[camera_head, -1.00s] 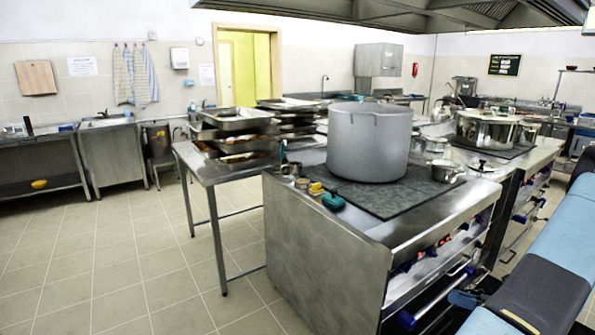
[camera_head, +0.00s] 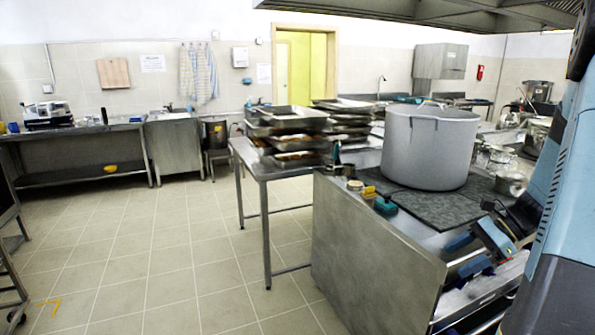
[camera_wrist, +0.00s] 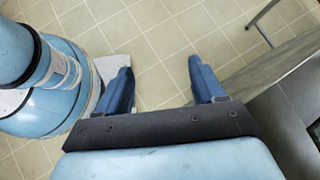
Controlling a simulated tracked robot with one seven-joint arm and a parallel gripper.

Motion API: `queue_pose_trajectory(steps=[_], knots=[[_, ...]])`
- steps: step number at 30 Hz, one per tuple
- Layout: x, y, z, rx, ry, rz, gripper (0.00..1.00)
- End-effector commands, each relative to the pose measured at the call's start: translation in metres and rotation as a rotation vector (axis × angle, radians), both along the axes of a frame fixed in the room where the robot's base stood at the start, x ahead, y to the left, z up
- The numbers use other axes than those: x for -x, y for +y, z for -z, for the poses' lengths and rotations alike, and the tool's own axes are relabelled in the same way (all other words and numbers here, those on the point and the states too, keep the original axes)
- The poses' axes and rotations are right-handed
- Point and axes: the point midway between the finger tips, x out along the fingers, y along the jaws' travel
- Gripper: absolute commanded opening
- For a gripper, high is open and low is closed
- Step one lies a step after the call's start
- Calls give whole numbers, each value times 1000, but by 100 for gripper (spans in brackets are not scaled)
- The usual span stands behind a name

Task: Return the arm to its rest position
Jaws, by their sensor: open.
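My gripper (camera_wrist: 160,66) is open and empty in the wrist view, its two blue fingers apart with only tiled floor between them. In the head view my light blue arm stands tall along the right edge. My gripper (camera_head: 464,258) shows there in front of the stove block's front side, partly mixed with the blue shapes around it. A light blue part of my own body fills the left of the wrist view.
A large grey stockpot (camera_head: 430,148) stands on the dark hob (camera_head: 440,207) of the steel stove block (camera_head: 375,265), close to my arm. Stacked trays (camera_head: 293,118) sit on a steel table (camera_head: 262,172). Tiled floor (camera_head: 170,240) is open at the left.

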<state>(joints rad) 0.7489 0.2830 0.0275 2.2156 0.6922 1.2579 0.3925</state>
Motion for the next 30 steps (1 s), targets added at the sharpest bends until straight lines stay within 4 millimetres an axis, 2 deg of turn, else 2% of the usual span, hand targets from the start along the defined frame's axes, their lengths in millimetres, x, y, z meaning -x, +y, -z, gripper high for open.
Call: queue_pose_trajectory(steps=[1, 6, 15, 30], knots=[[2, 11, -10, 42, -24, -48, 68], [13, 42, -36, 175, -104, -211, 68], [39, 88, -78, 401, -262, -488, 68], [94, 143, -136, 765, -576, -924, 68]])
